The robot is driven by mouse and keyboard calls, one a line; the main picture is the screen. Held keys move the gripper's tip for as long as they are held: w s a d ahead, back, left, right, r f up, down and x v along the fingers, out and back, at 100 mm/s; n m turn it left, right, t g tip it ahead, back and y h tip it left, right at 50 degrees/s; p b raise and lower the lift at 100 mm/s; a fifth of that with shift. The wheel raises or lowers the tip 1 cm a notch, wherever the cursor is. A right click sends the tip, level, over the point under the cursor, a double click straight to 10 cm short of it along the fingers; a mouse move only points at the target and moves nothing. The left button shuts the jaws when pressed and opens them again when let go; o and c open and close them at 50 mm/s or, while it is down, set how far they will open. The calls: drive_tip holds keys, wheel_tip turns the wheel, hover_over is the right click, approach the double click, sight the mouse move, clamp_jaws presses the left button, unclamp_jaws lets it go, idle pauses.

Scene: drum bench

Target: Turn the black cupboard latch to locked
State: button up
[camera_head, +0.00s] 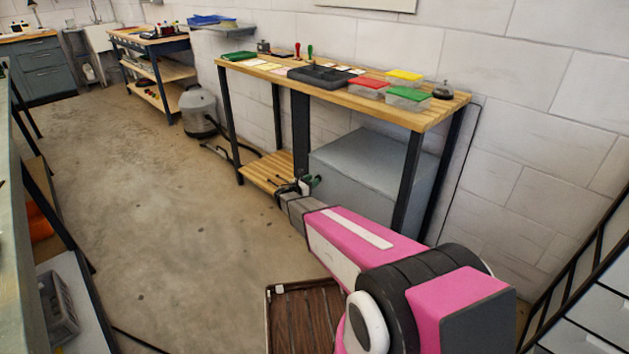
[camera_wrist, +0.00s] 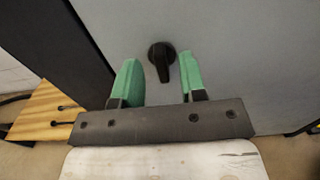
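The black latch (camera_wrist: 161,60) is a round knob with a handle pointing down, on the grey cupboard door (camera_wrist: 226,35) in the wrist view. My gripper (camera_wrist: 159,72) has two green fingers, one on each side of the latch, with a gap to both. It is open and holds nothing; I cannot tell how far the fingertips are from the door. In the head view the grey cupboard (camera_head: 372,165) stands under the wooden bench, and my gripper (camera_head: 312,183) is at its left front. The latch is not visible there.
The wooden bench (camera_head: 440,112) carries boxes with red, yellow and green lids, a dark tray and a bell (camera_head: 443,91). Its black legs (camera_head: 408,185) stand around the cupboard. A low wooden shelf (camera_head: 262,172) is to its left. A brown slatted crate (camera_head: 300,320) lies on the floor nearby. Open floor is at left.

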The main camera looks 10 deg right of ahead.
drive_tip(key=shift+x, duration=1)
clamp_jaws()
drive_tip(key=shift+m, duration=0.3)
drive_tip(key=shift+s+d+f+m, duration=0.1)
drive_tip(key=shift+s+f+m, duration=0.05)
drive_tip(key=shift+m, duration=2.5)
drive_tip(key=shift+s+d+f+m, duration=0.15)
drive_tip(key=shift+s+m, duration=0.05)
drive_tip(key=shift+m, duration=2.5)
drive_tip(key=shift+s+d+f+m, duration=0.1)
drive_tip(key=shift+s+f+m, duration=0.05)
drive_tip(key=shift+m, duration=2.5)
